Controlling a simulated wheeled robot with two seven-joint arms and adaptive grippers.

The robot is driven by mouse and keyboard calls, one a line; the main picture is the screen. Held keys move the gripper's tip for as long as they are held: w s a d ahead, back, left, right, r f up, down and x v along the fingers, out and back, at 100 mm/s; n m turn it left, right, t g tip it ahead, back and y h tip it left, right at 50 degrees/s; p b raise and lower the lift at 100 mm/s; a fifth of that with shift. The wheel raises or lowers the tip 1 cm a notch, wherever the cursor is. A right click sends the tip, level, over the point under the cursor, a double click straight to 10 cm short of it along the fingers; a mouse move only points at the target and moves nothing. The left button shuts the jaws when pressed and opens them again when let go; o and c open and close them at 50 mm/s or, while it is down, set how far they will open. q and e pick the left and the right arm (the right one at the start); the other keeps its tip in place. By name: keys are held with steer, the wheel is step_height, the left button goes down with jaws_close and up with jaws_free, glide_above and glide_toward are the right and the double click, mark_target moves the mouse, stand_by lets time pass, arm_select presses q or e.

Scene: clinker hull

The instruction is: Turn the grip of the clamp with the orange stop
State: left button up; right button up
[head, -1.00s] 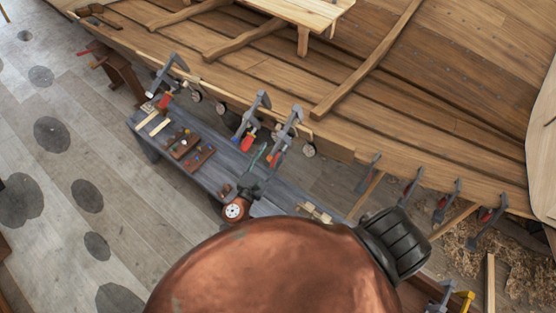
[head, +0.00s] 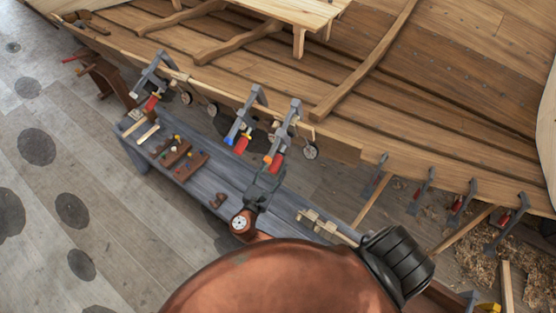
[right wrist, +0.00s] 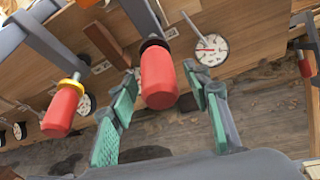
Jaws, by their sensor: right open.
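The clamp with the orange stop (head: 267,159) hangs on the hull's edge, rightmost of the three clamps above the bench. Its red grip (head: 278,161) points down towards my right gripper (head: 267,182). In the right wrist view, a red grip (right wrist: 158,78) with a black collar hangs between the green-padded fingers of my right gripper (right wrist: 160,82). The fingers are open, with a gap on each side of the grip; neither visibly touches it. The orange stop cannot be made out in that view. My left gripper is out of view.
A neighbouring clamp with a blue stop (head: 228,140) hangs close on the left; another clamp (head: 153,75) hangs farther left. The grey bench (head: 205,190) carries wooden trays and blocks. Round dials (head: 310,151) hang by the planking. Several more clamps (head: 421,190) line the hull at right.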

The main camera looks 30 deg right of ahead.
mark_target(278, 160)
steer(key=shift+x, duration=1.85)
steer(key=shift+c, duration=0.6)
jaws_close()
